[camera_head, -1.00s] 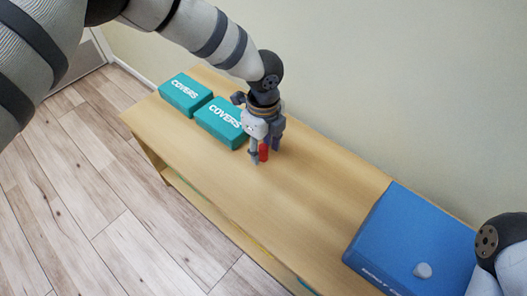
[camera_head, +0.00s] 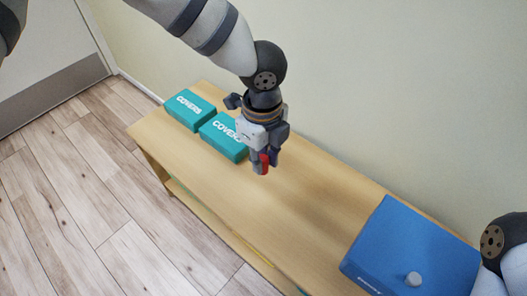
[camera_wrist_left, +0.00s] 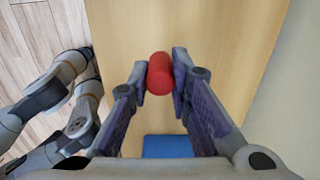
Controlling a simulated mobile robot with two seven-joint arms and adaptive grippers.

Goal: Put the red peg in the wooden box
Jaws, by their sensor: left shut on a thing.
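The red peg (camera_head: 264,163) is between the fingertips of my left gripper (camera_head: 262,160), which is shut on it. In the head view the peg hangs upright below the fingers, seemingly above the wooden table. The left wrist view shows the red peg (camera_wrist_left: 160,73) with a finger pad on each side of it. No wooden box is in view. My right gripper is not in view; only part of my right arm shows at the lower right.
Two teal boxes marked COVERS (camera_head: 190,109) (camera_head: 224,137) lie behind and left of the gripper on the table (camera_head: 290,215). A blue case (camera_head: 405,250) with a grey knob-like thing (camera_head: 413,279) lies at the right. The table's middle is clear. A wall runs behind.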

